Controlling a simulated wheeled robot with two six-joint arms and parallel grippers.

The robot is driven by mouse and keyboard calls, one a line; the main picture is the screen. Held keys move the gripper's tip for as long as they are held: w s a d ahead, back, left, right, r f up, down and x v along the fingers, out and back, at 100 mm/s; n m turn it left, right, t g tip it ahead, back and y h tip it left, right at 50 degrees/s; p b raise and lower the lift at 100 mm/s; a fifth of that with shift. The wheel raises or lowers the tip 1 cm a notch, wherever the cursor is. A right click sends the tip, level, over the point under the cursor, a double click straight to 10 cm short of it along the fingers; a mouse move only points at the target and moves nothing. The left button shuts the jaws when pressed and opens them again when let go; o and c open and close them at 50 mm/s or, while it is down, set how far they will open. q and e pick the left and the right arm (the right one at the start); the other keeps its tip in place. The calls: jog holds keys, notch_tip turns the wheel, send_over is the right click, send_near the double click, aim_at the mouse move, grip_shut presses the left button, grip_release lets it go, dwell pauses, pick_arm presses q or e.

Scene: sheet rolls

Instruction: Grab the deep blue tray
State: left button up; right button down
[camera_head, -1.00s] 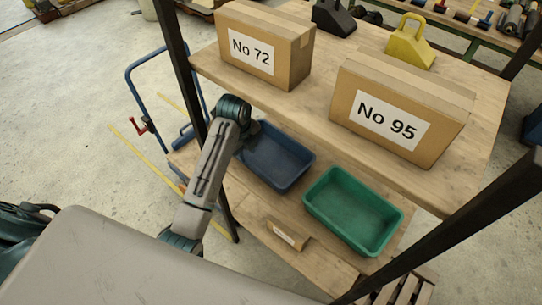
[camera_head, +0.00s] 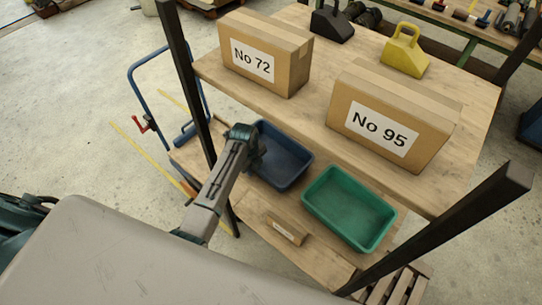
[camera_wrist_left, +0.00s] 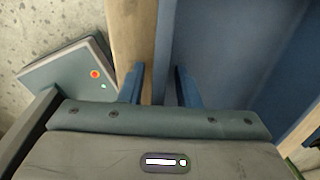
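The deep blue tray (camera_head: 287,168) sits on the middle wooden shelf, left of the green tray (camera_head: 348,208). My left gripper (camera_head: 260,146) is at its left rim, and my wrist hides part of that rim. In the left wrist view, the tray (camera_wrist_left: 230,50) fills the right side. The two fingers of my left gripper (camera_wrist_left: 160,86) are apart, with the tray's near wall running up between them. A gap shows between the fingers, and I cannot tell whether either touches the wall. My right gripper is not in view.
Boxes marked No 72 (camera_head: 264,54) and No 95 (camera_head: 388,115) stand on the shelf above. Dark rack posts (camera_head: 190,85) flank the shelves. A small labelled box (camera_head: 287,229) lies in front of the trays. A blue trolley frame (camera_head: 135,95) stands left.

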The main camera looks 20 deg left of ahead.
pick_arm(q)
grip_shut()
